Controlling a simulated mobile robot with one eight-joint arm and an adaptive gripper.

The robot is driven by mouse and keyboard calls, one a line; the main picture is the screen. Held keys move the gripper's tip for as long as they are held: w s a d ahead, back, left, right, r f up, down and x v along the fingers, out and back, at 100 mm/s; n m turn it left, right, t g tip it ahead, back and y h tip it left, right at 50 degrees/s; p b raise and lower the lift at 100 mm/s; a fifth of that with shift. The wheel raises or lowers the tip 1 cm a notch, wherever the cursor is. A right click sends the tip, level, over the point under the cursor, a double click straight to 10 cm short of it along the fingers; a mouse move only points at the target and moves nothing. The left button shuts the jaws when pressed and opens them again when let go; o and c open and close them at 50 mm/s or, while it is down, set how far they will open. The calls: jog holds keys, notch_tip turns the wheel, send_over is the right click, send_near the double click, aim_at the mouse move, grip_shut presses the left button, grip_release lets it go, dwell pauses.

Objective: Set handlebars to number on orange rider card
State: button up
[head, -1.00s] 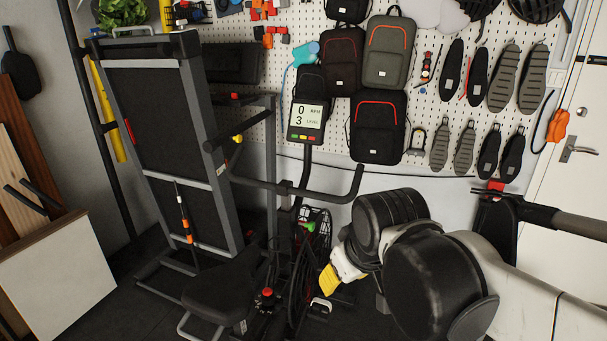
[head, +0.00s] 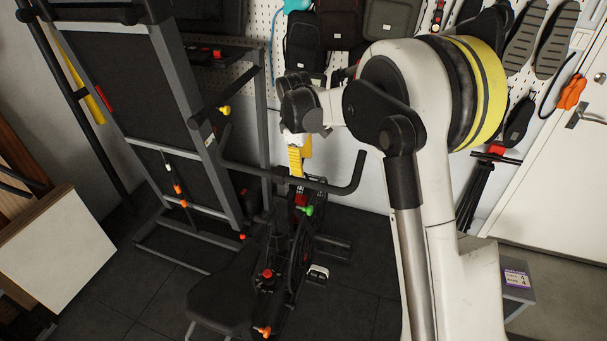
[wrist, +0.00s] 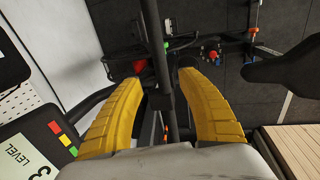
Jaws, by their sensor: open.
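The exercise bike's black handlebars (head: 342,188) stand in the middle of the head view, with the right grip curving up. My gripper (head: 297,170) is just above and behind the bar, its yellow fingers pointing down. In the wrist view my gripper (wrist: 165,82) is open and empty. The dark handlebar post (wrist: 156,30) runs between its fingers in the picture; I cannot tell its depth. A red knob (wrist: 140,66) shows near the left fingertip, and a green knob (head: 309,210) sits lower on the bike. I cannot make out an orange rider card.
The bike console (wrist: 40,150) reads LEVEL 3 in the wrist view. The bike seat (head: 225,295) is in front, near a red knob (head: 267,273). A folded treadmill (head: 120,90) stands left. A box with a purple label reading 4 (head: 516,280) is at right.

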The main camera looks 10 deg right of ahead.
aim_at(305, 180)
jog(key=f, duration=0.3)
jog(key=w+f+b, duration=0.1)
jog(key=f, duration=0.2)
jog(key=d+f, duration=0.1)
jog(key=f, duration=0.2)
jog(key=shift+w+f+b, duration=0.2)
jog(key=shift+w+b, duration=0.05)
jog(key=shift+b, duration=0.15)
grip_shut()
jog(key=shift+r, duration=0.15)
